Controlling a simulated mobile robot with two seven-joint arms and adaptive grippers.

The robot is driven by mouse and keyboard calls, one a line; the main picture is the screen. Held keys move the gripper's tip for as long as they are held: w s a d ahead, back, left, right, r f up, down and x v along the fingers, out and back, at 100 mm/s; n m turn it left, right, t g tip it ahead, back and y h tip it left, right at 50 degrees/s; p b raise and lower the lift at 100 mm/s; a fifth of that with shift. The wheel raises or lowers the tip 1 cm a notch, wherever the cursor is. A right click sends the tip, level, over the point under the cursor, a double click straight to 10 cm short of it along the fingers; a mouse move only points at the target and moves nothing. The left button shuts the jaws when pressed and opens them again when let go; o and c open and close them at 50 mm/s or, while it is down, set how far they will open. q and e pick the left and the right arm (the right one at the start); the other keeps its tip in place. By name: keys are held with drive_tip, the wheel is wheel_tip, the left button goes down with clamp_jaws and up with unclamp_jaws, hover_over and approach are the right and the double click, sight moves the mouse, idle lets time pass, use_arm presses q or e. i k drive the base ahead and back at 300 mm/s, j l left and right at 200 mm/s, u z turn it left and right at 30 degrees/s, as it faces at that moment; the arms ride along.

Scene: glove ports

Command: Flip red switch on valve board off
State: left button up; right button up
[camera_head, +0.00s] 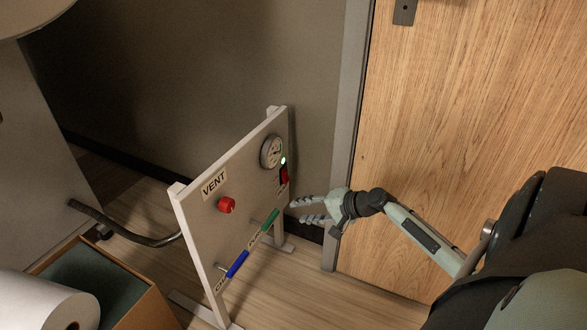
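The valve board (205,230) is a pale upright panel on a white frame, standing in the middle of the view. The red switch (284,176) is near its right edge, below a small lit green lamp (283,160). My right gripper (294,212) reaches in from the right. Its fingers are apart with nothing between them. They are just right of the board's right edge and lower in the picture than the switch; I cannot tell the exact gap. My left gripper does not show.
The board also bears a red knob (227,205) under a VENT label, a round gauge (271,151), a green handle (271,220) and a blue handle (237,264). A wooden door (470,110) is behind my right arm. An open box (150,308) and white roll (45,303) are lower left.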

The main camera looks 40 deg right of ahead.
sight(285, 178)
drive_tip(key=k+l, duration=0.25)
drive_tip(key=k, duration=0.2)
drive_tip(key=k+l, duration=0.2)
drive_tip(key=k, duration=0.3)
